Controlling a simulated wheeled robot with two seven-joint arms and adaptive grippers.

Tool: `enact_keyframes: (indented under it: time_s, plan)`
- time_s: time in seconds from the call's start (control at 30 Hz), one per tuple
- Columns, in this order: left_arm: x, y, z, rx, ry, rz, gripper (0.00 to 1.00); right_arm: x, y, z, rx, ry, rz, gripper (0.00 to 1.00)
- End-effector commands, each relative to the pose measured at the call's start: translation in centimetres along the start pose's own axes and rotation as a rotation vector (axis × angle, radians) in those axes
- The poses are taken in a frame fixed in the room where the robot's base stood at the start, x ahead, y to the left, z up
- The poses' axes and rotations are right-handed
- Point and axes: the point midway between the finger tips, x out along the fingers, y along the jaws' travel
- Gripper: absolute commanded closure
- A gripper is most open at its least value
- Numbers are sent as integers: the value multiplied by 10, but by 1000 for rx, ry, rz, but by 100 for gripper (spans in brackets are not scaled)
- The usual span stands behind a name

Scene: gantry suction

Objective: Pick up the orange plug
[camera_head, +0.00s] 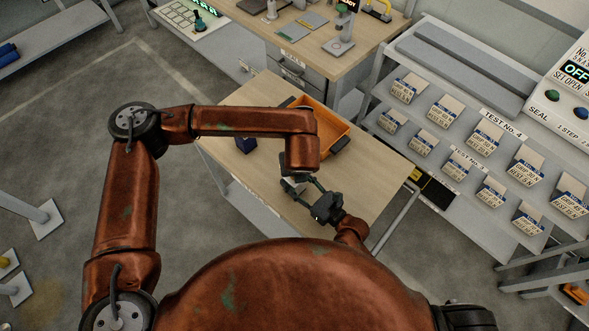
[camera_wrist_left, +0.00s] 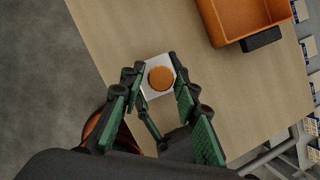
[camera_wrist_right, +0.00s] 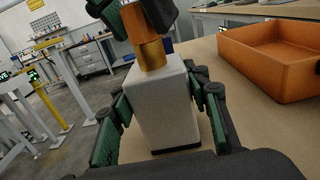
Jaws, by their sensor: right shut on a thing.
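The orange plug (camera_wrist_left: 161,78) shows as a round orange top over a white block (camera_wrist_left: 146,89) in the left wrist view. In the right wrist view the plug (camera_wrist_right: 139,22) stands upright on the white block (camera_wrist_right: 163,108), with a golden lower part. My right gripper (camera_wrist_right: 160,98) is shut on the sides of the white block. My left gripper (camera_wrist_left: 155,84) points down from above, its fingers apart on either side of the plug; they look open. In the head view my left arm mostly hides the plug, and the block (camera_head: 291,187) shows beside my right gripper (camera_head: 308,193).
An orange bin (camera_head: 334,122) stands on the wooden table (camera_head: 377,180), behind the block. A rack of labelled boxes (camera_head: 440,110) stands to the right. The table's right part is clear.

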Motion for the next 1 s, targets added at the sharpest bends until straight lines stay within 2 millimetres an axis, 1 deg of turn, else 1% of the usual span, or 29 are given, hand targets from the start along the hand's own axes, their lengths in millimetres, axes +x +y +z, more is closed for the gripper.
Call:
enact_keyframes:
  time_s: [0.03, 0.4, 0.7, 0.77, 0.87, 1.0]
  plan:
    - [0, 0, 0, 0, 0, 0, 76, 0, 0, 1, 0, -1, 0, 100]
    - [0, 0, 0, 0, 0, 0, 100, 0, 0, 1, 0, -1, 0, 100]
    - [-2, 0, 1, -1, -1, 0, 100, 0, 0, 1, 0, -1, 0, 100]
    - [-7, 0, 4, -1, -2, 0, 100, 0, 0, 1, 0, -1, 0, 100]
    - [-20, 0, 10, -1, -4, -2, 100, 0, 0, 0, 0, -1, 0, 100]
    - [-47, -1, 20, -1, -4, -2, 100, 0, 0, 0, 0, 0, 0, 100]
